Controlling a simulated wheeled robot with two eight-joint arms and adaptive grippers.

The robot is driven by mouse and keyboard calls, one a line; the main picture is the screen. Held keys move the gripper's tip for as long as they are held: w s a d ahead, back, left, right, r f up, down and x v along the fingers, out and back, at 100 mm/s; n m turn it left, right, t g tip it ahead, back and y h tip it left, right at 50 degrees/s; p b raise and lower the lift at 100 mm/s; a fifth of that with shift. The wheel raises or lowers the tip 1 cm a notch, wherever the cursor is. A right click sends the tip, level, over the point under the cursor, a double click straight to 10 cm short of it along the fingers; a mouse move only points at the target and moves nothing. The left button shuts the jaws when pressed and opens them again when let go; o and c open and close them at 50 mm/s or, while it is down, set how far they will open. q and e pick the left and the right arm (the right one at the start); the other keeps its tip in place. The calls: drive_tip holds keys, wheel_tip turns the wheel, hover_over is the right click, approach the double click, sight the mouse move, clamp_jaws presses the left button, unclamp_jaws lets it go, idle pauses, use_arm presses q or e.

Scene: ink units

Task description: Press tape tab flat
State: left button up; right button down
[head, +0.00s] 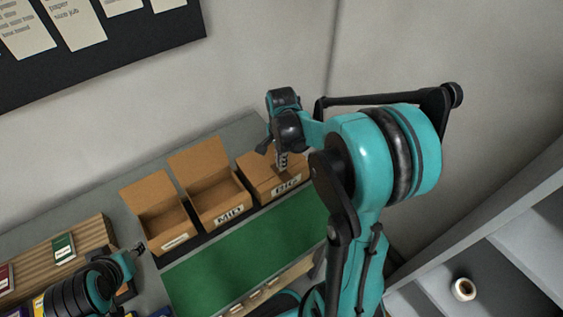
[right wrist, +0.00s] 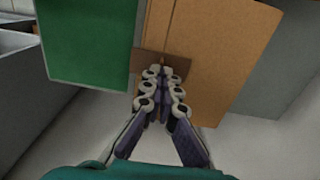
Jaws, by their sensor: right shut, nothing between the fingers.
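The BIG box (head: 267,181) stands at the right end of the row of boxes in the head view, its top closed. In the right wrist view its cardboard top (right wrist: 215,50) shows a seam. A darker brown tape tab (right wrist: 142,61) lies across that seam and sticks out past the box's left edge. My right gripper (head: 283,161) is shut and empty over the BIG box. In the right wrist view its fingertips (right wrist: 165,72) overlap the tab; contact cannot be told. My left gripper (head: 138,248) is at the lower left, its jaws too small to judge.
The open MID box (head: 229,213) and another open box (head: 172,240) stand left of the BIG box. A green mat (head: 240,262) lies clear in front. A wooden rack (head: 95,233) is at the left. A grey shelf with a white roll (head: 463,289) is at the right.

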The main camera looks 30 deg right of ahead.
wheel_tip(320, 180, up, 8)
drive_tip(key=p, duration=0.5)
drive_tip(key=shift+p, duration=0.35)
